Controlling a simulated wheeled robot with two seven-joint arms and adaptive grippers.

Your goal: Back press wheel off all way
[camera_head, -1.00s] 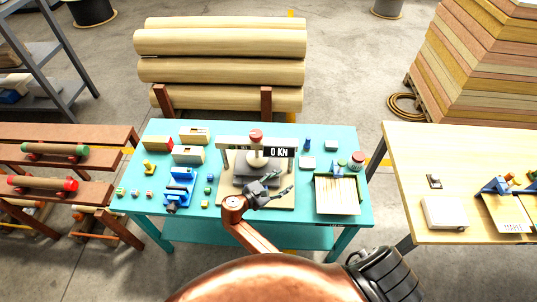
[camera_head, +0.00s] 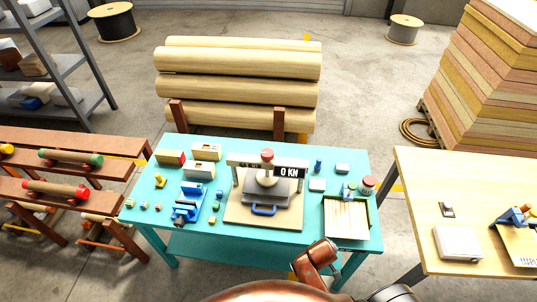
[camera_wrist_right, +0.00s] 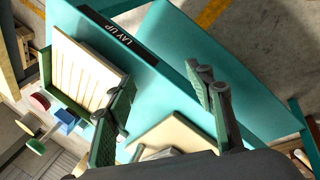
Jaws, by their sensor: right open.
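The press (camera_head: 267,185) stands on a wooden base board (camera_head: 240,213) in the middle of the teal table (camera_head: 190,240). A red wheel (camera_head: 267,155) sits on top of its crossbeam, and its display (camera_head: 289,172) reads 0 KN. A blue handle (camera_head: 264,210) shows at the front of the grey platen. My right gripper (camera_wrist_right: 165,92) is open and empty in the right wrist view, its two dark green-padded fingers wide apart. It is clear of the wheel. In the head view only my copper arm link shows, low and right of the press. My left gripper is out of view.
A slatted tray (camera_head: 347,239) lies at the table's right, with a red-lidded jar (camera_head: 367,183) behind it. A blue vise (camera_head: 187,205) and several small blocks are left of the press. A wooden table (camera_head: 435,245) stands at the right; logs (camera_head: 240,63) are behind.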

